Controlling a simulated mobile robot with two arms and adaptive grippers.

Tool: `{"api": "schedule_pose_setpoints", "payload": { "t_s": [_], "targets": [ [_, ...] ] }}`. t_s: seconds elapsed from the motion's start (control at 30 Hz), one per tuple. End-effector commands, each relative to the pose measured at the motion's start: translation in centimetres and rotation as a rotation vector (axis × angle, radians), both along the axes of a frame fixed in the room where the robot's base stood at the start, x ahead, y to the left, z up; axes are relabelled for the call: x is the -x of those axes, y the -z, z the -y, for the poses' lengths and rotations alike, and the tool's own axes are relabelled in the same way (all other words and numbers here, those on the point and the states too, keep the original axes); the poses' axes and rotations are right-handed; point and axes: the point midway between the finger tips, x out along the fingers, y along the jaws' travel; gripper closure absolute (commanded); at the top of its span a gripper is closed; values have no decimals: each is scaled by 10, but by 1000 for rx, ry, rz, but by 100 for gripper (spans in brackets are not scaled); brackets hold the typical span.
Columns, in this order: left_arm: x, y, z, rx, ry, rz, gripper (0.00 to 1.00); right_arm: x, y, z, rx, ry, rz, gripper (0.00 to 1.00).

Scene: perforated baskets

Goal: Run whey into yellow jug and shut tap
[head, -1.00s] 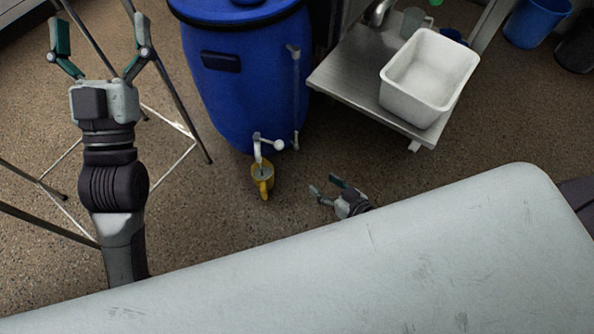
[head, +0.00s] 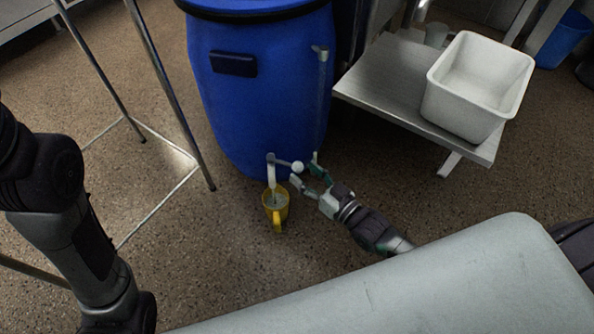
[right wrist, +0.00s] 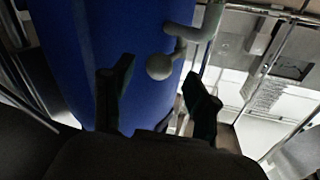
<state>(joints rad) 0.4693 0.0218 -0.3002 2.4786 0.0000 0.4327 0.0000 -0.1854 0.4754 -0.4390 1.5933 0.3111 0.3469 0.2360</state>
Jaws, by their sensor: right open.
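The blue drum (head: 262,110) stands on the floor, with a tap (head: 271,172) low on its front. The tap's lever points right and ends in a white ball knob (head: 297,167), also in the right wrist view (right wrist: 159,67). The yellow jug (head: 281,212) stands on the floor under the spout, handle towards me. Something pale shows inside it; I cannot tell how full it is. My right gripper (head: 305,168) is open, its fingertips close to the knob. In the wrist view the knob appears between the fingers, with no grip on it. My left gripper is out of view.
A low steel table (head: 385,85) with a white tub (head: 452,105) stands right of the drum. A thin metal stand (head: 165,85) is on the left. The floor around the jug is clear. A blue bucket (head: 562,40) is at the far right.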

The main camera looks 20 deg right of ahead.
Motion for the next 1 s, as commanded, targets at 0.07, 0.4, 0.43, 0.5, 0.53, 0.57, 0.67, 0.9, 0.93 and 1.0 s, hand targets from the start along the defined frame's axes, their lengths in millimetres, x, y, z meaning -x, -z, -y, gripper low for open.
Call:
{"api": "schedule_pose_setpoints", "payload": {
  "t_s": [0.07, 0.4, 0.43, 0.5, 0.53, 0.57, 0.67, 0.9, 0.93, 1.0],
  "targets": [
    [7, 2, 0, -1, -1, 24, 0, -13, 3, -6, -2, 0, 4, 41],
    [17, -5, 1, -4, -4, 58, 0, -34, 0, -16, 0, 0, -1, 41],
    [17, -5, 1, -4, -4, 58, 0, -34, 0, -16, 0, 0, -1, 41],
    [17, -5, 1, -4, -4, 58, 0, -34, 0, -16, 1, 0, -2, 41],
    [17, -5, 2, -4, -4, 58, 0, -34, 0, -16, 1, 0, -2, 41],
    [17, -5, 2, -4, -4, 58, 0, -34, 0, -16, 1, 0, -2, 41],
    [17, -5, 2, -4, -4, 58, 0, -34, 0, -16, 1, 0, -2, 49],
    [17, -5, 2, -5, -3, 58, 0, -34, 0, -16, 1, 1, -2, 89],
    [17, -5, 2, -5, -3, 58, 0, -34, 0, -16, 1, 1, -2, 94],
    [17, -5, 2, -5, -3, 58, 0, -34, 0, -16, 1, 1, -2, 100]
  ]
}}
